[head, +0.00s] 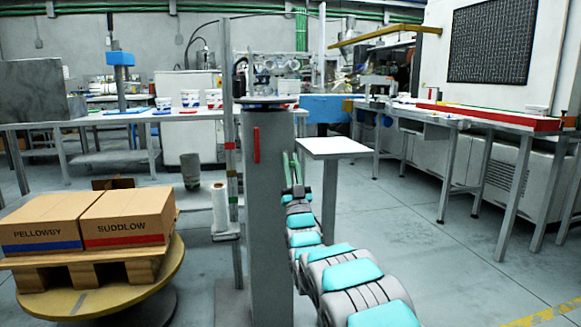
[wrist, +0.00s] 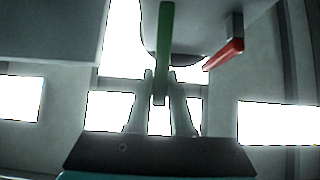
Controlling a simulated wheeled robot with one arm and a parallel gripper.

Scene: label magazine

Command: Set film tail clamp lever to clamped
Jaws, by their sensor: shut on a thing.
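A green lever (wrist: 166,40) hangs down from the top of the wrist view, and its lower end sits between the fingers of my gripper (wrist: 160,76). My gripper is shut on this lever. A shorter red lever (wrist: 225,54) sticks out at a slant to the right, apart from the fingers. In the head view, my gripper (head: 293,178) is at the right side of a grey column (head: 270,220), where a narrow green bar (head: 286,167) shows. A red handle (head: 256,145) stands upright on the column's front. No label tells which lever is the film tail clamp.
Two cartons (head: 125,218) sit on a pallet on a round turntable (head: 150,290). A small white-topped table (head: 333,147) stands close right of my gripper. Floor at the right is open.

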